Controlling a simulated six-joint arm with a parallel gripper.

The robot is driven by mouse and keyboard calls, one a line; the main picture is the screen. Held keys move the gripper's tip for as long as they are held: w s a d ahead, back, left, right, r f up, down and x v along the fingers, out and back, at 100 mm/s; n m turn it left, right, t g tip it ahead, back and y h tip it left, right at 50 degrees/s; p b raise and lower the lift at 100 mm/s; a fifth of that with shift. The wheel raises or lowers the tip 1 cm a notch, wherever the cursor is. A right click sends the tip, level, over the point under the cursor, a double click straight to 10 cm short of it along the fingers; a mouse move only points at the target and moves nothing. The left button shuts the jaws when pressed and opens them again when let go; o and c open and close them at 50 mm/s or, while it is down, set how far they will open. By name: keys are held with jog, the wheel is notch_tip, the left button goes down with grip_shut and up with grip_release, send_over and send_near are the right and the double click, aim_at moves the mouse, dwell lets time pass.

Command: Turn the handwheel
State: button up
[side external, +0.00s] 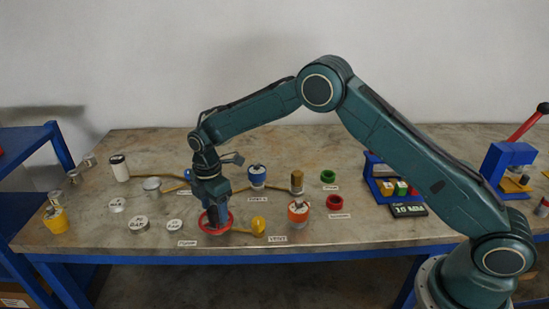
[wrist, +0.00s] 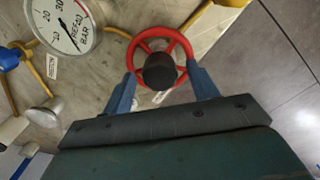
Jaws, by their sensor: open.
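The red handwheel (side external: 229,226) is low on the table near its front edge, below my gripper. In the wrist view the handwheel (wrist: 182,39) shows its red rim and spokes around a dark round hub (wrist: 159,71). My gripper (side external: 213,218) points down over the wheel. In the wrist view its two blue fingers stand apart, one at each side of the wheel. My gripper is open. I cannot tell whether the fingers touch the rim. The lower part of the wheel is hidden behind the hub and gripper.
A round dial gauge (wrist: 66,22) is close to the wheel in the wrist view. A yellow knob (side external: 258,225) and an orange-and-white vessel (side external: 298,212) stand right of the wheel. Several pale discs lie to the left. A blue press (side external: 508,165) is at far right.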

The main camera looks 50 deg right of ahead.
jog(key=c, duration=1)
jog(key=shift+m, duration=0.3)
